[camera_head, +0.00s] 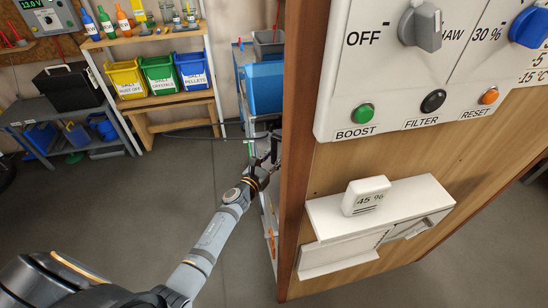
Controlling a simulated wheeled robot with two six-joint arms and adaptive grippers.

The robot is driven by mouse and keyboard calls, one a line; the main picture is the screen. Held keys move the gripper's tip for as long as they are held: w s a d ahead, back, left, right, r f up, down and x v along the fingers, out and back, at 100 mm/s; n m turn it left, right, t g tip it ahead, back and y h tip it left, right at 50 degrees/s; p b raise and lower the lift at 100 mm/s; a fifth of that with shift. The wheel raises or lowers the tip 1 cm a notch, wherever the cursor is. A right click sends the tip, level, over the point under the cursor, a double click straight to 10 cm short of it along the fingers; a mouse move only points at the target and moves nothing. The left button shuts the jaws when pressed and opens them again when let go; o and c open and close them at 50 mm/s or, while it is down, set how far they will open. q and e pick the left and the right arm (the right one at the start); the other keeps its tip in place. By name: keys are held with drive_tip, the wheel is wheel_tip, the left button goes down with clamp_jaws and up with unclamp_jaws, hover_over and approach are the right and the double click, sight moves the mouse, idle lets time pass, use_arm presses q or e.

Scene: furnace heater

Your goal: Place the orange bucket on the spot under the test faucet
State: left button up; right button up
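My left arm reaches from the bottom left toward the centre. My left gripper (270,150) is dark and sits at the left edge of the wooden panel, in front of a narrow rack. Its fingers are small and dark against the rack, so I cannot tell whether they are open or hold anything. I see no orange bucket and no test faucet in this view. My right gripper is not in view.
The wooden panel (380,165) with a white control board (415,70) fills the right side. A blue bin (262,88) stands on the rack behind its edge. Yellow (128,80), green (159,76) and blue (193,72) bins stand on shelves at the back.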

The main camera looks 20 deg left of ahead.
use_arm(q)
drive_tip(key=shift+r, duration=0.2)
drive_tip(key=s+a+b, duration=0.2)
drive_tip(key=s+b, duration=0.2)
drive_tip(key=s, duration=0.7)
drive_tip(key=shift+s, duration=0.4)
drive_tip(key=shift+a, duration=0.15)
